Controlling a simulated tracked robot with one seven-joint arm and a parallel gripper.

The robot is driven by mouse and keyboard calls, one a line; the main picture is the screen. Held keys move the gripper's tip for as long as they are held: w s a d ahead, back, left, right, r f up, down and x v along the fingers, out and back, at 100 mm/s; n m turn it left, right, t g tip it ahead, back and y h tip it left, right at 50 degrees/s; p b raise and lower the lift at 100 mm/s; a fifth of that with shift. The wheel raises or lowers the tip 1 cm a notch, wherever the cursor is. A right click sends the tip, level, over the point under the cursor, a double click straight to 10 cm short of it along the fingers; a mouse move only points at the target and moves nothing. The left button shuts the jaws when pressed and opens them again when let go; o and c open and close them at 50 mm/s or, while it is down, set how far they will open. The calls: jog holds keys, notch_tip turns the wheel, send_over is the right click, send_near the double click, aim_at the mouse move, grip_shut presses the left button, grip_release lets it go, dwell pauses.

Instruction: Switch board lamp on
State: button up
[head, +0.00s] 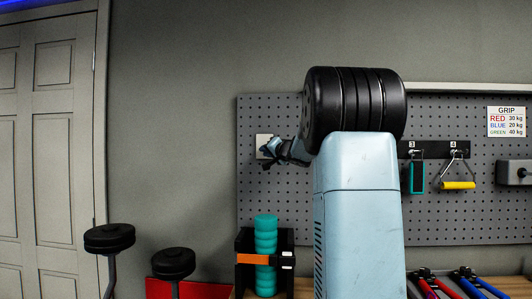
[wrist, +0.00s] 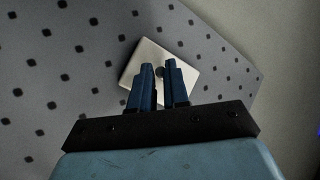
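A pale square switch plate (head: 259,141) is on the left part of the grey pegboard (head: 275,195). In the wrist view the plate (wrist: 186,75) is tilted, with a small dark round knob or toggle (wrist: 160,72) near its middle. My gripper (head: 265,158) is in front of the plate, partly covering it in the head view. In the wrist view its two blue fingers (wrist: 159,66) point at the plate with a narrow gap, and the knob shows between the tips. I cannot tell whether they touch it. A pale bar (head: 470,88) runs along the board's top; no glow shows on it.
A teal ribbed roller (head: 266,240) stands in a black holder below the plate. Hand grips (head: 458,184) hang to the right, near a dark box (head: 515,173). Coloured-handled tools (head: 470,283) are at lower right.

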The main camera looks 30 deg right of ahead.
aim_at(267, 138)
grip_shut()
jog(key=shift+r+m+g, duration=0.15)
jog(key=shift+m+g, duration=0.15)
jog(key=shift+g, duration=0.1)
jog(key=shift+w+d+r+m+g+y, duration=0.15)
jog(key=shift+r+m+g+y, duration=0.25)
jog(key=shift+r+m+g, duration=0.7)
jog(key=shift+w+d+r+m+g+y, duration=0.1)
jog(key=shift+r+m+g+y, duration=0.3)
jog(key=shift+g, duration=1.3)
jog(key=shift+w+d+r+m+g+y, duration=0.15)
jog(key=shift+r+m+g+y, duration=0.35)
jog(key=shift+m+g, duration=0.65)
jog(key=shift+a+r+n+g, duration=0.1)
jog(key=shift+r+n+g, duration=0.15)
jog(key=shift+g, duration=0.2)
jog(key=shift+o, duration=2.4)
grip_release()
